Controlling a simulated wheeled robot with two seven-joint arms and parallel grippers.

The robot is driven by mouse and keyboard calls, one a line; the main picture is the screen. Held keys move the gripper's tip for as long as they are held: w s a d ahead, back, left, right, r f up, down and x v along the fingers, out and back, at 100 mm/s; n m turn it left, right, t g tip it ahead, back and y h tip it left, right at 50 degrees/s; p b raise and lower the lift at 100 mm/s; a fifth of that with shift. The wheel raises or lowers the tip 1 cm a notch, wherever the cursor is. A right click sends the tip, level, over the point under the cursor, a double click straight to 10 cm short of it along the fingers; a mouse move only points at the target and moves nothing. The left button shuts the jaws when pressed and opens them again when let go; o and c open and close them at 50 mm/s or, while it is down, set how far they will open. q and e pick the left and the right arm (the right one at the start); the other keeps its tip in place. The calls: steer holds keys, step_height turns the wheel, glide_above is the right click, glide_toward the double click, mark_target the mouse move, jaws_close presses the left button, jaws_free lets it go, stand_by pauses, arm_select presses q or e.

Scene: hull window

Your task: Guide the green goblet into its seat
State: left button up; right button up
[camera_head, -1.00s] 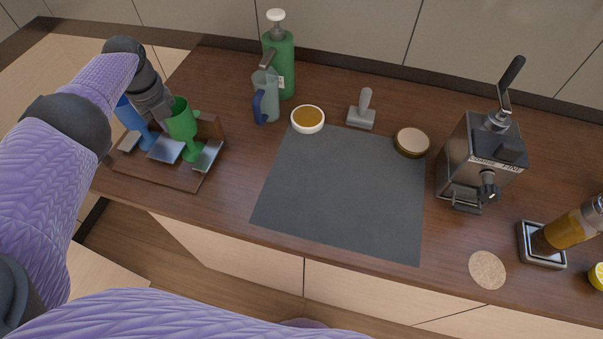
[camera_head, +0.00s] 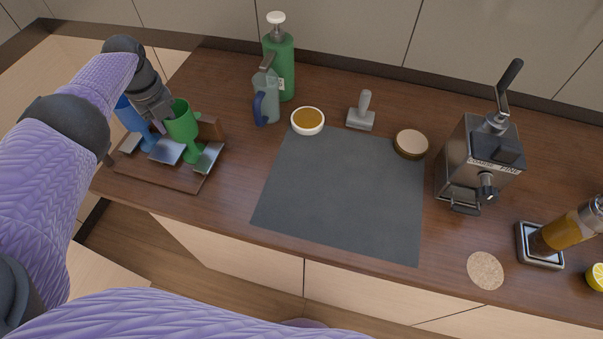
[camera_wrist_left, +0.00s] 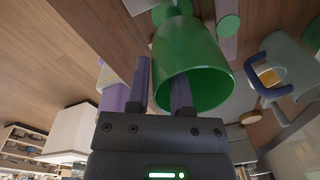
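The green goblet (camera_head: 182,121) stands nearly upright at the wooden rack (camera_head: 160,179), its stem between the middle metal plate (camera_head: 166,151) and the right metal plate (camera_head: 208,158). Whether its foot bears on the rack I cannot tell. My left gripper (camera_head: 160,122) is at the goblet's cup. My right gripper is not in view.
A blue goblet (camera_head: 130,114) stands in the rack just left of the green one, partly hidden by my arm. A grey-green jug with a blue handle (camera_head: 266,95) and a green pump bottle (camera_head: 281,68) stand right of the rack. The dark mat (camera_head: 340,195) is clear.

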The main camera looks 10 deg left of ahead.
arm_select(q)
steer(key=shift+r+p, duration=1.1)
steer(key=shift+r, duration=0.3)
steer(key=o, duration=0.6)
steer(key=shift+c, duration=0.2)
steer(key=c, duration=0.6)
steer(key=shift+o, duration=0.2)
step_height(320, 180, up, 9)
steer(key=p, duration=0.8)
steer(key=shift+s+a, duration=0.15)
steer(key=shift+s, duration=0.15)
steer(key=shift+f, duration=0.1)
